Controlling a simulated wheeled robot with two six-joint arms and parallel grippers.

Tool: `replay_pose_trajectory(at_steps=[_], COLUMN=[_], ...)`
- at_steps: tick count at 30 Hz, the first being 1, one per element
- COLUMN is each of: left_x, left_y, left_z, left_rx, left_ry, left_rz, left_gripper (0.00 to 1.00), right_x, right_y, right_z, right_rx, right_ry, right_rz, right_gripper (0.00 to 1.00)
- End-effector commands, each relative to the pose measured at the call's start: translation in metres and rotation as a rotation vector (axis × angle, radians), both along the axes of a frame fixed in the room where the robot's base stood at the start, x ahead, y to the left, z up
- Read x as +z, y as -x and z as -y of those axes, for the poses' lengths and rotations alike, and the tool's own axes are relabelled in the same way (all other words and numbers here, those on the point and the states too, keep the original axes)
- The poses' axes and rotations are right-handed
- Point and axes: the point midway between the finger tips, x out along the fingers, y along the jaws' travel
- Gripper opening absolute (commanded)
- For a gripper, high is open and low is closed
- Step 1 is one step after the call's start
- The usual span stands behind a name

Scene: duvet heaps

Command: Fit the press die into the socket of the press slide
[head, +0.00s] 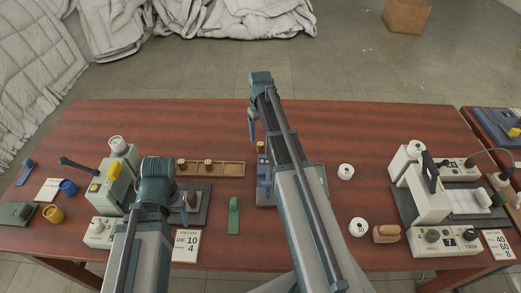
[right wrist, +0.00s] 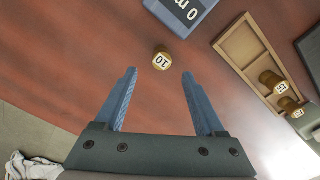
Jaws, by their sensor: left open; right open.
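A brass press die (right wrist: 162,60) with a pale top marked 10 stands on the table just past the fingertips of my right gripper (right wrist: 158,74), centred between them. The right gripper is open and empty. The die also shows in the head view (head: 261,147), close beside my right arm. My left gripper (head: 160,185) is at the left, by the green machine (head: 118,172); its fingers are mostly hidden by its own wrist. Other dies (right wrist: 270,80) stand in a wooden tray. I cannot make out the slide's socket; arms cover parts of the table.
The wooden tray (head: 230,169) lies left of my right arm. A blue block (right wrist: 190,8) with lettering is near the die. A DIE 10 card (head: 186,240) and a green piece (head: 234,215) lie in front. A white machine (head: 428,190) stands right. The table's back is clear.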

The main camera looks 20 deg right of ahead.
Motion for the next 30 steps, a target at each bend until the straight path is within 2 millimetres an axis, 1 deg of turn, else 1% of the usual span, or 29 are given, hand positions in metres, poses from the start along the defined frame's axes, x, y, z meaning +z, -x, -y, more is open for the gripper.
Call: replay_pose_trajectory(at_steps=[5, 12, 15, 24, 26, 30], left_x=[-0.013, -0.043, -0.051, -0.051, -0.051, -0.051], left_y=[0.000, 0.000, 0.000, 0.000, 0.000, 0.000], left_z=[0.000, 0.000, 0.000, 0.000, 0.000, 0.000], left_rx=[0.000, 0.000, 0.000, 0.000, 0.000, 0.000], left_ry=[0.000, 0.000, 0.000, 0.000, 0.000, 0.000], left_rz=[0.000, 0.000, 0.000, 0.000, 0.000, 0.000], left_gripper=[0.66, 0.66, 0.66, 0.66, 0.66, 0.66], right_x=[-0.013, -0.043, -0.051, -0.051, -0.051, -0.051], right_y=[0.002, 0.005, 0.005, 0.005, 0.005, 0.005], right_z=[-0.001, -0.002, -0.002, -0.002, -0.002, -0.002], right_rx=[0.000, 0.000, 0.000, 0.000, 0.000, 0.000], right_ry=[0.000, 0.000, 0.000, 0.000, 0.000, 0.000], right_rz=[0.000, 0.000, 0.000, 0.000, 0.000, 0.000], right_gripper=[0.72, 0.72, 0.72, 0.72, 0.61, 0.36])
